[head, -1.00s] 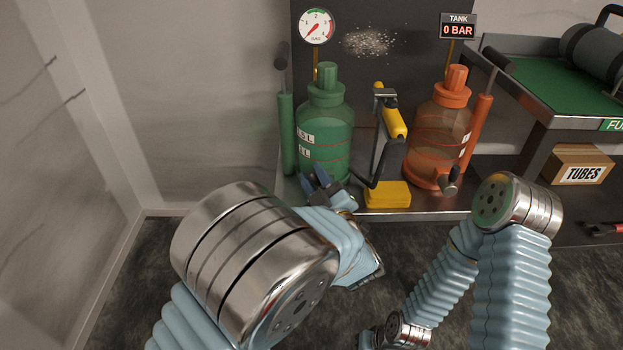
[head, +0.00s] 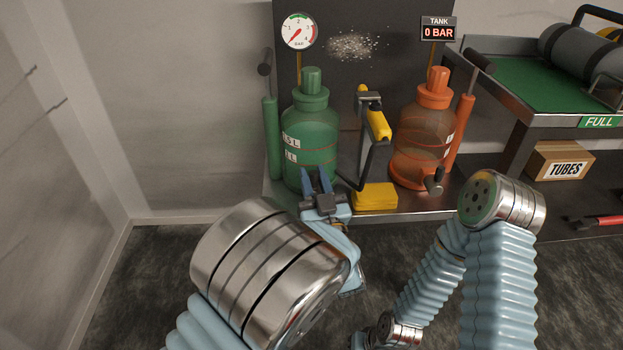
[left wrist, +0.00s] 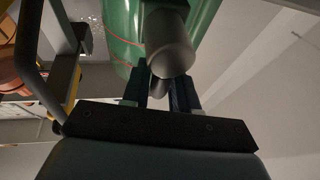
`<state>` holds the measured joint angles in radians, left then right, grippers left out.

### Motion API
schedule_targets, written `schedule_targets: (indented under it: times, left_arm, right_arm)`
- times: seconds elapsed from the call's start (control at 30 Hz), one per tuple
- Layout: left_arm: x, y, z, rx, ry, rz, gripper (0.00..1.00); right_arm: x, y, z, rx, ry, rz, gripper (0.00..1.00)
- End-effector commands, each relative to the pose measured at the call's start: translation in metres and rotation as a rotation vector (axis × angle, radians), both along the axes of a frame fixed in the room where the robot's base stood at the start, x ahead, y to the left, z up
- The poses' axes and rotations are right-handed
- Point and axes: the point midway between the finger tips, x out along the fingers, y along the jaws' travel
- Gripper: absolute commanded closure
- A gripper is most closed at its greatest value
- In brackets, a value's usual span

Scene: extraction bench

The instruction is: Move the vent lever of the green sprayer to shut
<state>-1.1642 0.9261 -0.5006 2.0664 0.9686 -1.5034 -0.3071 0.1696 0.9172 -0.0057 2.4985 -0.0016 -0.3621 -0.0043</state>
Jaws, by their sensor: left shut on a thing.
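The green sprayer (head: 311,135) stands on the bench shelf at centre-left in the head view; its body also shows in the left wrist view (left wrist: 122,28). My left gripper (head: 317,178) is at the lower front of the sprayer, blue fingers pointing up. In the left wrist view its fingers (left wrist: 165,92) are on both sides of the grey cylindrical vent lever (left wrist: 171,50) and shut on it. In the head view the fingers and wrist hide the lever. My right arm shows at lower right, but its gripper is not in view.
The orange sprayer (head: 424,140) stands to the right, its lever (head: 433,181) sticking out in front. A yellow-handled tool (head: 378,124) on a yellow base (head: 375,196) stands between the sprayers. A gauge (head: 299,32) is above the green one. A TUBES box (head: 563,160) is at right.

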Motion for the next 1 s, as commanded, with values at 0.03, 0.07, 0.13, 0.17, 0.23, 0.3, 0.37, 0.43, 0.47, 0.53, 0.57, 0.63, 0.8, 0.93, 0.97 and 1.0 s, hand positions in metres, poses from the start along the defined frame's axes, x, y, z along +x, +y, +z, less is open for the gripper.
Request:
schedule_targets:
  times: [0.03,0.07,0.13,0.17,0.23,0.3,0.37,0.43,0.47,0.53,0.57,0.63,0.8,0.93,0.97,1.0]
  left_arm:
    - [-0.0007,-0.0019,-0.0004,0.008,0.001,-0.004,1.00]
    - [-0.0006,-0.0020,-0.0004,0.011,0.001,-0.004,1.00]
    - [-0.0007,-0.0023,-0.0005,0.016,0.001,-0.004,1.00]
    - [-0.0007,-0.0023,-0.0005,0.017,0.001,-0.004,1.00]
    - [-0.0007,-0.0024,-0.0005,0.019,0.001,-0.004,1.00]
    - [-0.0007,-0.0025,-0.0005,0.018,0.002,-0.004,1.00]
    - [-0.0007,-0.0026,-0.0005,0.018,0.002,-0.004,1.00]
    - [-0.0007,-0.0026,-0.0006,0.017,0.001,-0.005,1.00]
    - [-0.0007,-0.0026,-0.0006,0.017,0.001,-0.005,1.00]
    - [-0.0007,-0.0026,-0.0006,0.017,0.001,-0.005,0.66]
    - [-0.0007,-0.0026,-0.0006,0.017,0.001,-0.005,0.61]
    - [-0.0005,-0.0023,-0.0005,0.017,0.001,-0.004,0.52]
    - [-0.0003,-0.0016,-0.0003,0.017,0.001,-0.003,0.52]
    - [-0.0017,-0.0019,-0.0010,0.017,0.001,-0.002,0.52]
    - [-0.0032,-0.0023,-0.0015,0.017,0.001,-0.003,0.52]
    - [-0.0063,-0.0032,-0.0028,0.017,0.000,-0.003,0.52]
  right_arm:
    - [0.0000,0.0000,-0.0001,0.000,0.000,0.000,1.00]
    - [0.0000,0.0000,-0.0001,0.000,0.000,0.000,1.00]
    - [0.0000,0.0000,-0.0001,0.000,0.000,0.000,1.00]
    - [0.0000,0.0000,-0.0001,0.000,0.000,0.000,1.00]
    - [0.0000,0.0000,-0.0001,0.000,0.000,0.000,1.00]
    - [0.0000,0.0000,-0.0001,0.000,0.000,0.000,1.00]
    - [0.0000,0.0000,-0.0001,0.000,0.000,0.000,1.00]
    - [0.0000,0.0000,-0.0001,0.000,0.000,0.000,1.00]
    - [0.0000,0.0000,-0.0001,0.000,0.000,0.000,1.00]
    - [0.0000,0.0000,-0.0001,0.000,0.000,0.000,1.00]
    - [0.0000,0.0000,-0.0001,0.000,0.000,0.000,1.00]
    - [0.0000,0.0000,-0.0001,0.000,0.000,0.000,1.00]
    - [0.0000,0.0000,-0.0001,0.000,0.000,0.000,1.00]
    - [0.0000,0.0000,-0.0003,0.000,0.000,0.000,1.00]
    - [0.0000,0.0000,-0.0006,0.000,0.000,0.000,1.00]
    - [-0.0001,0.0001,-0.0011,0.000,0.000,0.000,1.00]
